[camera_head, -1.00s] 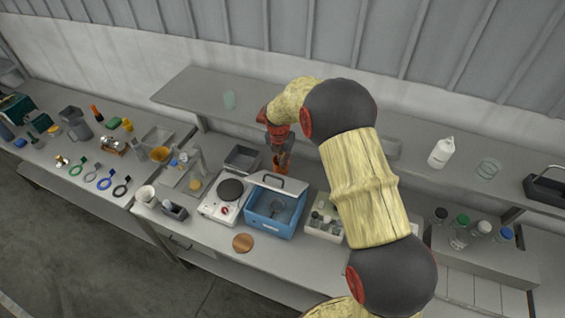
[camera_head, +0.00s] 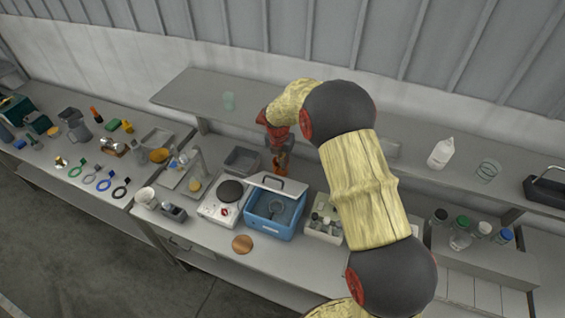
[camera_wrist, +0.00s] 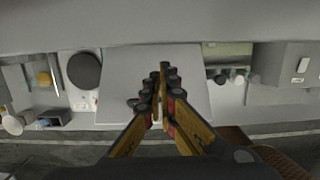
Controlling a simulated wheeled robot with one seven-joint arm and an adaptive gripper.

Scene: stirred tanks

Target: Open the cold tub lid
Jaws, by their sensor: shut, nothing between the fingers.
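The cold tub is a blue box (camera_head: 273,226) on the bench. Its pale grey lid (camera_head: 262,181), with a dark handle (camera_head: 275,181), is up at the back edge, and the inside of the tub with a round coil-like part shows. My gripper (camera_head: 279,170) is just behind the lid's upper edge, its tips partly hidden there. In the wrist view the gripper (camera_wrist: 160,88) is shut and empty in front of a broad pale panel (camera_wrist: 185,65), which looks like the lid. I cannot tell whether the fingers touch it.
A hotplate (camera_head: 226,198) stands left of the tub and a grey bin (camera_head: 242,159) behind it. A rack of bottles (camera_head: 323,229) is close on the right. A shelf (camera_head: 190,92) runs above the bench. A round brown disc (camera_head: 242,244) lies in front; bench around it is clear.

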